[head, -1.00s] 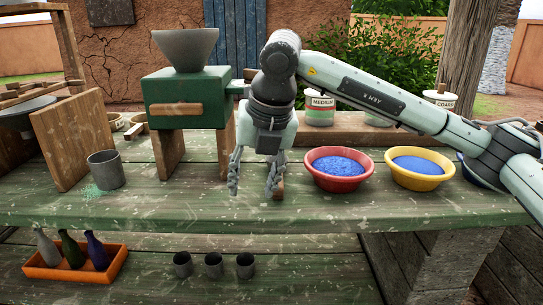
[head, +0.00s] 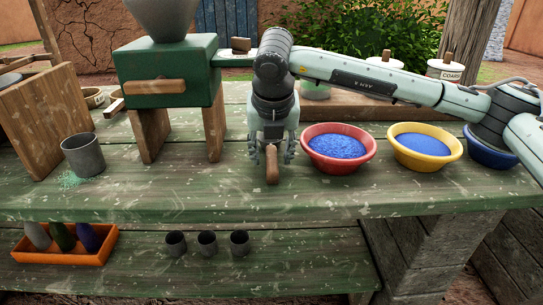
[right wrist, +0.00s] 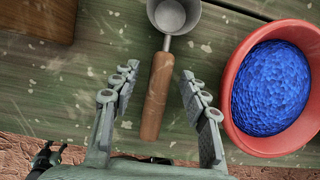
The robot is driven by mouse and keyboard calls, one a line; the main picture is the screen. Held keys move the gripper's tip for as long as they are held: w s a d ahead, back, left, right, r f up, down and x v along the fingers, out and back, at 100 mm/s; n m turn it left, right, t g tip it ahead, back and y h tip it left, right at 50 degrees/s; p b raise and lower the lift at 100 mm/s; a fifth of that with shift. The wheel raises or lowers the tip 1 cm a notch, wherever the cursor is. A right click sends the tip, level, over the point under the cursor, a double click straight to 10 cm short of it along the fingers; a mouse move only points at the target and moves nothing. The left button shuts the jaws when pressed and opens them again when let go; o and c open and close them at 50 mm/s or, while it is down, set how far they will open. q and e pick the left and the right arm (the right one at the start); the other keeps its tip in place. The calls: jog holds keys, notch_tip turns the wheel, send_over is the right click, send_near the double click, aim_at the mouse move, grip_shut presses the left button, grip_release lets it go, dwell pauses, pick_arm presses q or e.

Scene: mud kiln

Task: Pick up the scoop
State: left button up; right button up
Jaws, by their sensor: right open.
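The scoop lies on the green bench. In the right wrist view its wooden handle (right wrist: 157,95) points toward my gripper and its grey metal cup (right wrist: 174,15) is at the top edge, partly cut off. In the head view only the handle (head: 272,166) shows; my gripper hides the rest. My right gripper (head: 271,156) is open above the scoop. In the right wrist view its fingers (right wrist: 161,82) stand on either side of the handle, with gaps on both sides. My left gripper is not in view.
A red bowl of blue grains (head: 338,147) stands close right of my right gripper, with a yellow bowl (head: 424,146) beyond it. A green grinder (head: 168,82) on wooden legs stands to the left. A metal cup (head: 83,155) is farther left. The front of the bench (head: 330,198) is clear.

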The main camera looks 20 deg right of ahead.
jog(key=shift+c, duration=0.4)
grip_shut()
